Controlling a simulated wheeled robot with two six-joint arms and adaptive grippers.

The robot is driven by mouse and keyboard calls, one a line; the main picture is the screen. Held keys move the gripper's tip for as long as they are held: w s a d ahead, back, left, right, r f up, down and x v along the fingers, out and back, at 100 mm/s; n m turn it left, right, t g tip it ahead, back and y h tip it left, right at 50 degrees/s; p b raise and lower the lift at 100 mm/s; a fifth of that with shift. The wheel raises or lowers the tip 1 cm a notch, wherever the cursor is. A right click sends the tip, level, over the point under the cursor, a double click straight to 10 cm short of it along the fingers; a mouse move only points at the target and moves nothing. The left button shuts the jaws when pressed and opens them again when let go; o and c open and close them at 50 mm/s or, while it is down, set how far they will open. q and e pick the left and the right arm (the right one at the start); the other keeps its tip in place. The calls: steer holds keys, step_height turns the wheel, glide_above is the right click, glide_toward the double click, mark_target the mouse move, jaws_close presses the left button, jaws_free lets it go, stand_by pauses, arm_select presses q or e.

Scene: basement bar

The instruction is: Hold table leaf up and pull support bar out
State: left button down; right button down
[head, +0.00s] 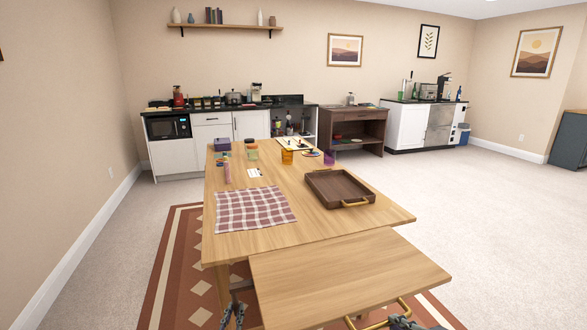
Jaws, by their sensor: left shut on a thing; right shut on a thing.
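The wooden table leaf (345,275) extends from the near end of the wooden table (300,212) and looks raised roughly level with the top. A brass handle (374,325) shows at the leaf's near edge. My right gripper (402,320) is shut on this handle, at the bottom of the head view. My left gripper (233,314) is low, just left of the leaf's left edge and below the tabletop. It is shut on what seems to be the end of the support bar, which is mostly hidden under the table and leaf.
On the tabletop are a checked cloth (252,209), a dark wooden tray (340,187) and several small items at the far end. A patterned rug (185,270) lies under the table. Carpet (470,210) is clear to the right. Counters line the back wall.

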arm_select(q)
steer(key=shift+s+d, duration=0.3)
steer(key=shift+s, duration=0.6)
steer(key=shift+s+d, duration=0.3)
steer(key=shift+s, duration=0.6)
steer(key=shift+s+d, duration=0.3)
steer(key=shift+s, duration=0.6)
arm_select(e)
steer(key=shift+w+a+r, duration=0.1)
steer(key=shift+a+r, duration=0.05)
steer(key=shift+r, duration=0.2)
